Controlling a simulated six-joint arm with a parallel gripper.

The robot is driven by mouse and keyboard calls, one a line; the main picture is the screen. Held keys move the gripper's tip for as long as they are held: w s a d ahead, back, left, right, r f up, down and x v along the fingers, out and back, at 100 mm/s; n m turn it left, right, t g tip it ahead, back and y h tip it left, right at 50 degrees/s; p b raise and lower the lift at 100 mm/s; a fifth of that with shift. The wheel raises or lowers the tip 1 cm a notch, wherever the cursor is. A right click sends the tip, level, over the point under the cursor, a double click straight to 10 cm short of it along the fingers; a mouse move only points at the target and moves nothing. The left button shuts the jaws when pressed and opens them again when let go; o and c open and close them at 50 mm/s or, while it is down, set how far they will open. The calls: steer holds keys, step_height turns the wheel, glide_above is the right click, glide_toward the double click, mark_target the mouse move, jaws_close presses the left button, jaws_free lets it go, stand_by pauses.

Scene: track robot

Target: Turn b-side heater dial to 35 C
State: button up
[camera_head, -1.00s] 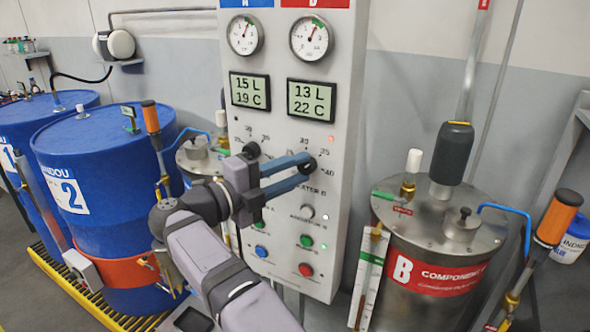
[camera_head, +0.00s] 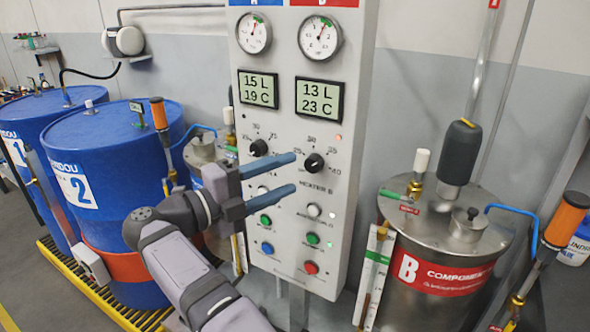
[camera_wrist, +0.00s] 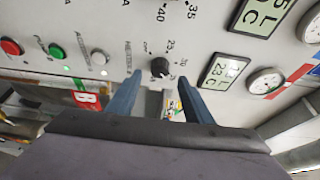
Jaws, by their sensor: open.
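The b-side heater dial (camera_head: 314,162) is a round black knob on the white control panel, above the label HEATER B, with a printed scale around it. It also shows in the wrist view (camera_wrist: 159,67). I cannot read its pointer setting surely. My gripper (camera_head: 295,173) is open and empty, with its two blue fingers apart and pointing at the panel. In the head view the fingertips are just left of the dial. In the wrist view the dial shows between and beyond the fingers. The B display (camera_head: 319,100) reads 13 L, 23 C.
The a-side dial (camera_head: 258,147) is left of the b-side one, partly near my upper finger. Push buttons and lamps (camera_head: 312,239) sit below the dials. A steel B tank (camera_head: 440,225) stands right of the panel, and blue drums (camera_head: 110,160) stand left.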

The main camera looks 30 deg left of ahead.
steer(key=shift+v, duration=1.05)
